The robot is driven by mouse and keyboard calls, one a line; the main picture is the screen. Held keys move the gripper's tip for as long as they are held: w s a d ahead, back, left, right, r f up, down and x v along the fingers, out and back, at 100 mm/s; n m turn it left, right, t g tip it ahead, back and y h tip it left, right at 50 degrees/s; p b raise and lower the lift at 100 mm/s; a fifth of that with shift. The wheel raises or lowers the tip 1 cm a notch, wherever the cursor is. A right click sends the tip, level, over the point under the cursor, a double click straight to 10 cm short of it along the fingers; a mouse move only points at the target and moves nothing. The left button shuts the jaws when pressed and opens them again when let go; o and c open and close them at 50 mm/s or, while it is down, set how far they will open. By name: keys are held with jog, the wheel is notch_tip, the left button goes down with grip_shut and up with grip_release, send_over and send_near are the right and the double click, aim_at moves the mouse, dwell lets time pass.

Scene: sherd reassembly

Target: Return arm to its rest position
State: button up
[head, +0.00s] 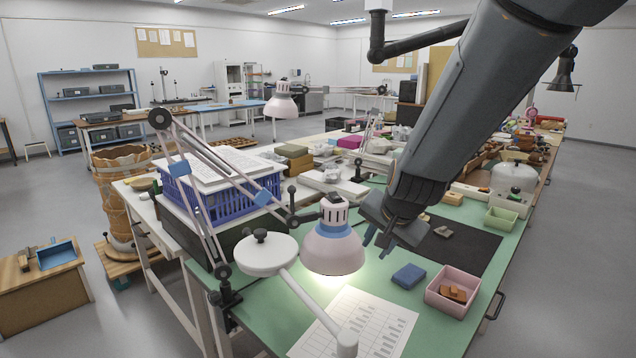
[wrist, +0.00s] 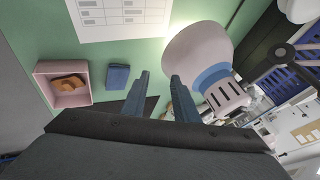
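My arm reaches across the upper right of the head view, down over the green table (head: 440,330). My gripper (head: 375,245) hangs above the table beside the pink lamp shade (head: 335,248). In the wrist view my gripper (wrist: 160,88) has its two dark fingers apart, with nothing between them. The lamp shade (wrist: 197,55) is close to the right finger in that view; I cannot tell whether they touch.
A pink tray (head: 457,303) holding brown sherds (head: 453,292) and a blue block (head: 409,276) lie on the table near a printed sheet (head: 385,318). A dark mat (head: 470,248) lies behind. The jointed lamp arm and blue crate (head: 225,205) stand left.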

jog(key=s+d+f+n+g+p, duration=0.1)
jog(key=s+d+n+g, duration=0.1)
jog(key=s, duration=1)
jog(key=s+d+f+n+g+p, duration=0.2)
jog(key=s+n+g, duration=0.2)
jog(key=s, duration=0.8)
jog(key=shift+d+n+g+h, duration=0.15)
jog(key=shift+n+g+h, duration=0.25)
jog(key=shift+n, duration=0.6)
